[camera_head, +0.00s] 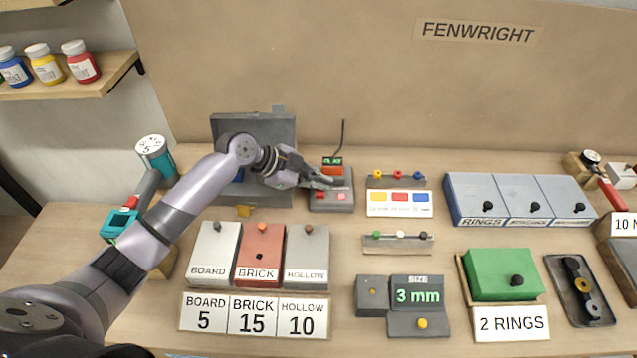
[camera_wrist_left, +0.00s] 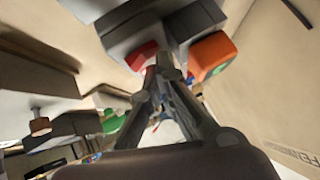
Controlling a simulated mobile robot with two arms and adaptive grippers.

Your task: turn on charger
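The charger (camera_head: 345,206) is a dark grey box at the back middle of the table with red parts on its front and a cable rising behind it. An orange block (camera_head: 332,169) with a small green display sits at its back. My left gripper (camera_head: 329,183) is over the charger's front; its fingers look closed together and empty. In the left wrist view, the fingertips (camera_wrist_left: 166,62) are beside a red switch-like part (camera_wrist_left: 141,55) on the grey charger body (camera_wrist_left: 145,22), with the orange block (camera_wrist_left: 212,54) alongside. Contact cannot be told. My right gripper is out of view.
An open grey case (camera_head: 225,130) stands behind my left arm. Lidded boxes labelled board (camera_head: 213,250), brick and hollow are in front. A small rack with coloured knobs (camera_head: 397,180) stands right of the charger. Blue-grey ring boxes (camera_head: 480,195) are farther right.

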